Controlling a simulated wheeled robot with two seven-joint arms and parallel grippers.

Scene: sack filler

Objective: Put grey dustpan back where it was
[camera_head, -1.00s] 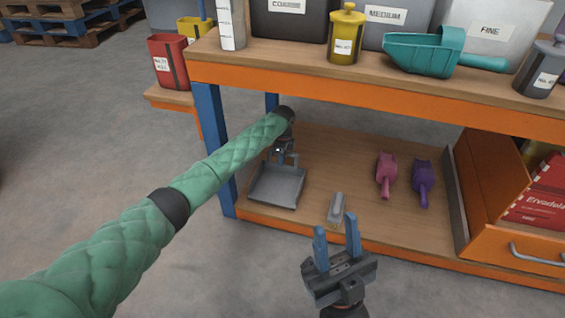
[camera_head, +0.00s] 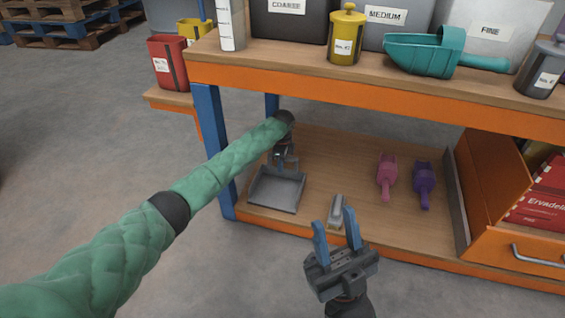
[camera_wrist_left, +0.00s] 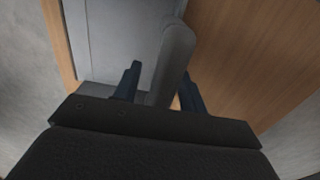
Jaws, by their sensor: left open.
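The grey dustpan (camera_head: 276,189) lies on the lower wooden shelf, near the left blue post. In the left wrist view its pan (camera_wrist_left: 112,40) fills the upper left, and its grey handle (camera_wrist_left: 174,58) runs between my fingers. My left gripper (camera_head: 284,160) is over the handle end of the dustpan. Its two dark fingers (camera_wrist_left: 158,88) are open, one on each side of the handle, with a gap visible at least on the left. My right gripper (camera_head: 336,232) is open and empty in front of the shelf edge.
A small grey and tan brush-like item (camera_head: 336,210) lies on the lower shelf (camera_head: 330,165). Pink (camera_head: 387,176) and purple (camera_head: 424,184) scoops lie to its right, beside an orange drawer unit (camera_head: 490,190).

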